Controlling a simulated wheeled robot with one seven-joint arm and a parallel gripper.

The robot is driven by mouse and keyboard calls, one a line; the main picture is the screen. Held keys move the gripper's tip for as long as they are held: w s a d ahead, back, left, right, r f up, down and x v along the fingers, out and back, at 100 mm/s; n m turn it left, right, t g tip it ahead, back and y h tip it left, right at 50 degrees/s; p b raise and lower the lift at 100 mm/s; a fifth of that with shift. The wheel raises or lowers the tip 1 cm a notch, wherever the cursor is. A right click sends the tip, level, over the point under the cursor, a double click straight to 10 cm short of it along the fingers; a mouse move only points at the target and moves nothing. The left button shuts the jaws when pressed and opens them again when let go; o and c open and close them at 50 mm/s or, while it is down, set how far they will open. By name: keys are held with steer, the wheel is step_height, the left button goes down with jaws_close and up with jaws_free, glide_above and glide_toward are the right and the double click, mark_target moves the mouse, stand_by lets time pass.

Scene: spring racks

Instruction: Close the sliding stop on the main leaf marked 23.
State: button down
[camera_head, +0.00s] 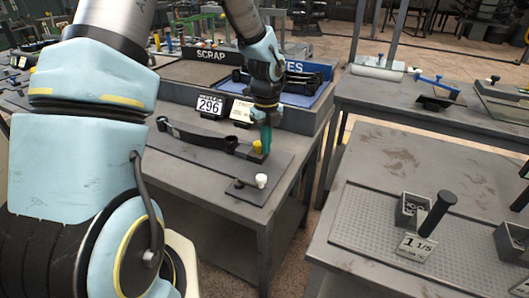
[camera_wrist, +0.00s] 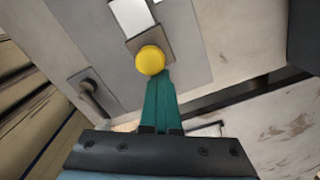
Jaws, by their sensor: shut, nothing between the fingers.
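No mark 23 is readable. A yellow knob (camera_head: 257,147) stands near that end. In the wrist view the yellow knob (camera_wrist: 150,60) sits on a small square block (camera_wrist: 170,45). My gripper (camera_head: 266,150) is shut and empty, with its teal fingertips (camera_wrist: 155,76) right beside the knob; I cannot tell whether they touch. A white knob (camera_head: 262,181) stands on a dark plate nearer the bench's front corner.
A sign reading 296 (camera_head: 209,105) and a partly hidden card (camera_head: 241,111) stand behind the plate. Behind them are a SCRAP tray (camera_head: 196,73) and a blue tray (camera_head: 305,96) holding dark springs. Another bench (camera_head: 420,170) stands to the right, across a gap.

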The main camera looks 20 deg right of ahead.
steer(key=shift+w+r, duration=0.15)
steer(key=shift+w, duration=0.1)
step_height(320, 180, up, 7)
steer(key=p, duration=0.7)
steer(key=shift+s, duration=0.25)
stand_by(0.5)
steer(key=s+a+r+n+b, duration=0.2)
steer(key=s+a+r+n, duration=0.1)
steer(key=a+n, duration=1)
steer(key=s+a+r+n+t+b, duration=0.1)
steer(key=s+a+r+n, duration=0.2)
steer(key=a+n, duration=1)
steer(key=s+n, duration=0.2)
steer(key=n, duration=0.3)
steer(key=shift+n+t+b, duration=0.3)
steer(key=shift+b, duration=0.05)
steer(key=shift+r, duration=0.1)
